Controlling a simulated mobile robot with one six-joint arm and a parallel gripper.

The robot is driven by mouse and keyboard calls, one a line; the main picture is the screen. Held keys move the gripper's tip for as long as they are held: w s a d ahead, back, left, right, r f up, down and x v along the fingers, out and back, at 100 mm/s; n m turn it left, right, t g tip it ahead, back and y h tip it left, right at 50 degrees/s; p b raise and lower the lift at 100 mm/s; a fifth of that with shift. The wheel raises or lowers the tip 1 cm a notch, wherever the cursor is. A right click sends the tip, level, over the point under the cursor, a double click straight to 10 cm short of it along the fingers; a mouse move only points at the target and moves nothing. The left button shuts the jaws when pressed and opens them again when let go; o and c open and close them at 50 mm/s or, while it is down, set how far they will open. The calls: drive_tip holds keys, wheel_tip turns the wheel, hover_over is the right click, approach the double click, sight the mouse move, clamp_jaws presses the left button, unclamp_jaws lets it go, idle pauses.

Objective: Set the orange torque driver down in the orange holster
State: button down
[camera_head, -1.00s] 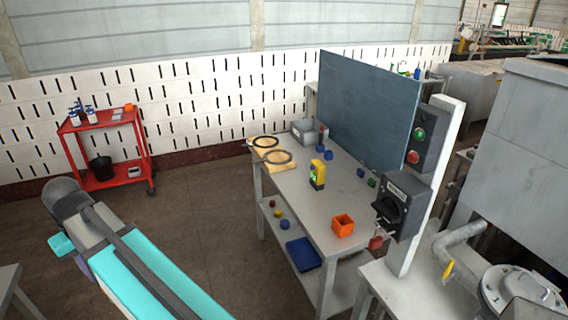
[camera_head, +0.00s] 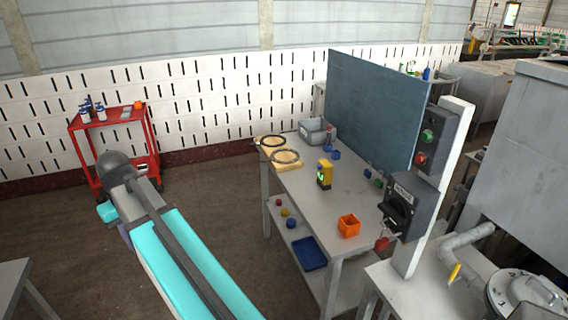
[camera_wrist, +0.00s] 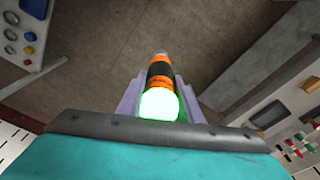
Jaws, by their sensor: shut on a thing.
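The orange torque driver (camera_wrist: 159,76) has an orange and black body and a glowing green-white end. It lies between the purple fingers of my gripper (camera_wrist: 158,90), which is shut on it, in the wrist view. In the head view the driver is hidden behind my arm; only a bit of purple at the gripper (camera_head: 124,234) shows. The orange holster (camera_head: 348,226) is an open-topped box near the front right of the grey workbench. It looks empty. My gripper is well left of the bench, over the floor and apart from the holster.
The workbench (camera_head: 310,205) also holds a yellow device (camera_head: 324,174), a grey bin (camera_head: 315,131), rings on wooden blocks and small blue parts. A blue panel (camera_head: 375,110) and switch box (camera_head: 405,205) border its right side. A red cart (camera_head: 112,122) stands behind my arm.

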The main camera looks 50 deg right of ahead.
drive_tip(key=s+d+r+m+p, duration=0.1)
drive_tip(key=s+d, duration=0.3)
drive_tip(key=d, duration=0.7)
drive_tip(key=s+d+r+m, duration=0.15)
drive_tip(key=s+d, duration=0.25)
drive_tip(key=d, duration=0.8)
drive_tip(key=s+d+r+m+p, duration=0.15)
drive_tip(key=s+d, duration=0.25)
drive_tip(key=d, duration=0.7)
drive_tip(key=s+d+r+m, duration=0.1)
drive_tip(key=s+d+r, duration=0.1)
drive_tip(key=s+d, duration=0.9)
drive_tip(key=s+d+r+m, duration=0.1)
drive_tip(key=s+d+m, duration=0.1)
drive_tip(key=s+d, duration=1)
drive_tip(key=s, duration=0.4)
drive_tip(key=shift+s+d+r+h+p, duration=0.15)
drive_tip(key=shift+s+r+h+p, duration=0.15)
drive_tip(key=shift+s+r+p, duration=0.1)
drive_tip(key=shift+r, duration=0.1)
